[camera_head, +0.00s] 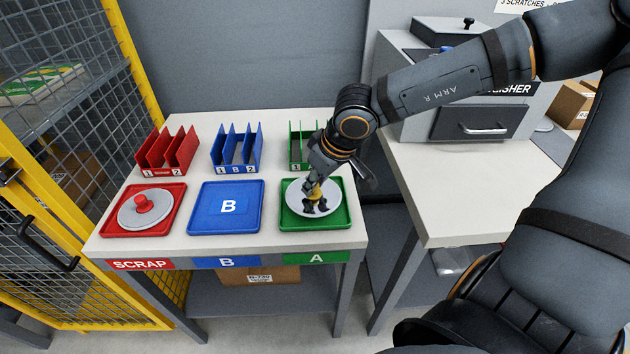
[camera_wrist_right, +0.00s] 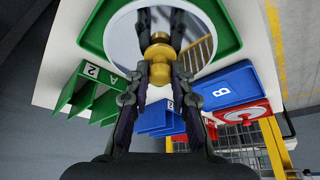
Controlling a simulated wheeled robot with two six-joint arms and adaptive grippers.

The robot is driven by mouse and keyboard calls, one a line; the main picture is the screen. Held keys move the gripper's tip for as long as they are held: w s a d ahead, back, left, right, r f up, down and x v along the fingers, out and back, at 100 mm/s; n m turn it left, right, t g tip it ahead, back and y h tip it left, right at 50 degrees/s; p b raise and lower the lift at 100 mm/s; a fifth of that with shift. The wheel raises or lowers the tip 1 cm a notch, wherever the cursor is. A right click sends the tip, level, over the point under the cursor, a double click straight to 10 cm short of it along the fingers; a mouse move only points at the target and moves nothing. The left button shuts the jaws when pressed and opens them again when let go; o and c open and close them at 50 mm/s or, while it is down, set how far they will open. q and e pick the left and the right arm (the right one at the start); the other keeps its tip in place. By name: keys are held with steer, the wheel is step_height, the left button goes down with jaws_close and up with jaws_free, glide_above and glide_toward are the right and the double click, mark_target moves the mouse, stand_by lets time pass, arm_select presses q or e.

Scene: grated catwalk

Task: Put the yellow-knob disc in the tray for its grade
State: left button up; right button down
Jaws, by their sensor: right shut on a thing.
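The yellow-knob disc (camera_head: 301,203) is a shiny round plate in or just over the green A tray (camera_head: 345,222); I cannot tell if it rests on the tray floor. My right gripper (camera_head: 316,192) is shut on its yellow knob; in the right wrist view the fingers (camera_wrist_right: 160,68) close around the knob (camera_wrist_right: 158,50). The blue B tray (camera_head: 206,221) in the middle is empty. The red SCRAP tray (camera_head: 115,226) at the left holds a disc with a red knob (camera_head: 143,203). My left gripper is not in view.
Red (camera_head: 167,152), blue (camera_head: 236,150) and green (camera_head: 296,152) slotted racks stand behind the trays, the green one partly hidden by my arm. A yellow-framed mesh fence (camera_head: 138,62) is at the left. A second table with a grey machine (camera_head: 440,100) stands at the right.

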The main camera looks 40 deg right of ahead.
steer(key=shift+f+b, duration=0.85)
steer(key=shift+f, duration=0.25)
steer(key=c, duration=1.1)
jaws_free()
steer(key=shift+o, duration=0.2)
steer(key=o, duration=0.4)
